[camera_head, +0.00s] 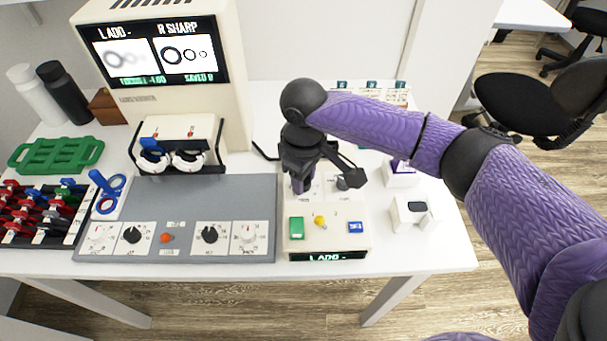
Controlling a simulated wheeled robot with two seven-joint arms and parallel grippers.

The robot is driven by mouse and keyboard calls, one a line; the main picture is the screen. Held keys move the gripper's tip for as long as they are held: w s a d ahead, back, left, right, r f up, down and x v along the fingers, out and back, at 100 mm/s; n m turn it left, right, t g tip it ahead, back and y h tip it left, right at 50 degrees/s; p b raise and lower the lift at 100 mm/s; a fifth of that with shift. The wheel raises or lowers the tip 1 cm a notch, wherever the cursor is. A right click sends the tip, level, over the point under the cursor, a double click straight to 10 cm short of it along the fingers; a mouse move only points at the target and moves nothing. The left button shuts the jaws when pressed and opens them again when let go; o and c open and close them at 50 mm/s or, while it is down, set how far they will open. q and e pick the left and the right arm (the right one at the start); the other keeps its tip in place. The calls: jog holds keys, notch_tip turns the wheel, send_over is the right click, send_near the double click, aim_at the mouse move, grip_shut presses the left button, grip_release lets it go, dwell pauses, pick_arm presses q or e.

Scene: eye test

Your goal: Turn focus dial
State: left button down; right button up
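My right gripper (326,181) hangs over the back of a cream control box (326,219), its two fingers spread apart. One finger is at the box's back left; the other is by a grey knob (343,184). Whether they touch anything is unclear. The box has a green button (296,228), a yellow knob (320,221), a blue button (355,227) and a small display. A grey panel (200,195) to the left carries black dials (132,235) (210,234) and white dials (100,234) (248,233). Labels are too small to tell which is the focus dial. My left gripper is not in view.
A cream machine's screen (155,53) reads "L ADD -" and "R SHARP". Below it is a lens unit (178,140). Blue-handled rings (108,192), a green tray (55,155), a red-knobbed rack (40,213) and bottles (65,93) stand left. A white box (414,212) is right.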

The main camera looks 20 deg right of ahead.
grip_shut()
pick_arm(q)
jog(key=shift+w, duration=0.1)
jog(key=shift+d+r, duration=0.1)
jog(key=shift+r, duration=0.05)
pick_arm(e)
jog(key=shift+r+n+p, duration=0.2)
jog(key=shift+n+p, duration=0.3)
jog(key=shift+p, duration=0.2)
jog(key=n+p, duration=0.3)
jog(key=p, duration=0.1)
jog(key=shift+n, duration=0.4)
jog(key=shift+n+p, duration=0.4)
jog(key=shift+n, duration=0.6)
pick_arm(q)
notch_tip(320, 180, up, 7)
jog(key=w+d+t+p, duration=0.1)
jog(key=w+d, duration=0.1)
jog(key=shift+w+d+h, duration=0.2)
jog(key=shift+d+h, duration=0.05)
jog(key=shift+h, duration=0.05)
pick_arm(e)
jog(key=shift+f+n, duration=0.15)
jog(key=shift+n, duration=0.75)
